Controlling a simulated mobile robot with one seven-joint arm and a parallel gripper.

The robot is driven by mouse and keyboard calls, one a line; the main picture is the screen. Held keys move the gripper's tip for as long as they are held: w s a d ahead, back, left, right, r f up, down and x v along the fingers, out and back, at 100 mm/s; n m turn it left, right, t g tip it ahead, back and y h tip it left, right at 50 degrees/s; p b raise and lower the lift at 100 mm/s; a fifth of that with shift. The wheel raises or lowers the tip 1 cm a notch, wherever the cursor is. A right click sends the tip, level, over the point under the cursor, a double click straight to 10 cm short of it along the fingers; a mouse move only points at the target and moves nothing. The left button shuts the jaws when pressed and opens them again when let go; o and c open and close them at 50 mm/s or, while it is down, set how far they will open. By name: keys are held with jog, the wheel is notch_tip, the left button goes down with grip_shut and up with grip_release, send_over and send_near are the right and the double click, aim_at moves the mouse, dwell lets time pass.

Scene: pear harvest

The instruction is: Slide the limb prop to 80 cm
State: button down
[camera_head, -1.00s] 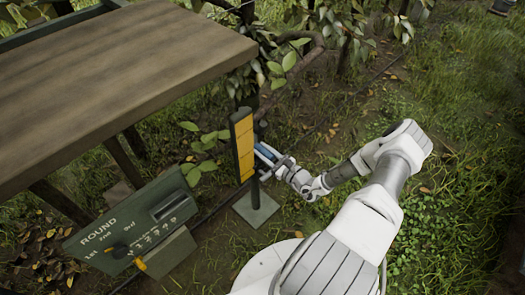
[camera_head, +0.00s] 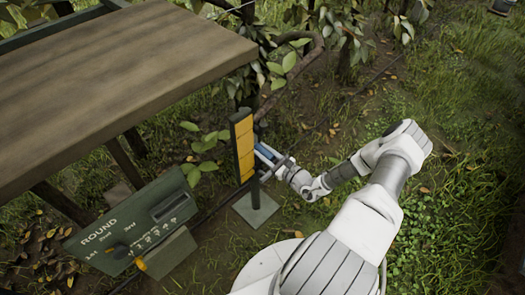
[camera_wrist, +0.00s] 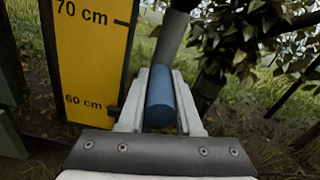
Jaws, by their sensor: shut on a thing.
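The limb prop stands on a square base plate (camera_head: 256,208) in the head view, beside a yellow scale board (camera_head: 243,148). In the wrist view its blue grip (camera_wrist: 160,97) lies between my gripper's fingers (camera_wrist: 160,100), with a grey post (camera_wrist: 172,38) rising behind it. My gripper (camera_head: 266,154) is shut on this blue grip, to the right of the board in the head view. In the wrist view the scale board (camera_wrist: 90,55) reads 70 cm near the top and 60 cm lower down. The grip is level with the stretch near the 60 cm mark. No 80 cm mark shows.
A wooden table (camera_head: 110,85) fills the upper left. A green sign (camera_head: 130,225) reading ROUND stands below it. A bent branch (camera_head: 300,70) with leaves hangs above the prop. A thin dark line (camera_head: 350,95) crosses the ground. Grass to the right is open.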

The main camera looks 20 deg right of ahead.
notch_tip(320, 180, up, 21)
jog(key=p, duration=1.7)
jog(key=shift+w+f, duration=0.1)
jog(key=shift+f, duration=0.05)
jog(key=c, duration=0.8)
grip_release()
jog(key=shift+c, duration=0.2)
jog(key=shift+o, duration=1.2)
jog(key=shift+f, duration=0.1)
jog(key=p+v, duration=0.1)
jog(key=v, duration=1.6)
jog(key=shift+s, duration=0.3)
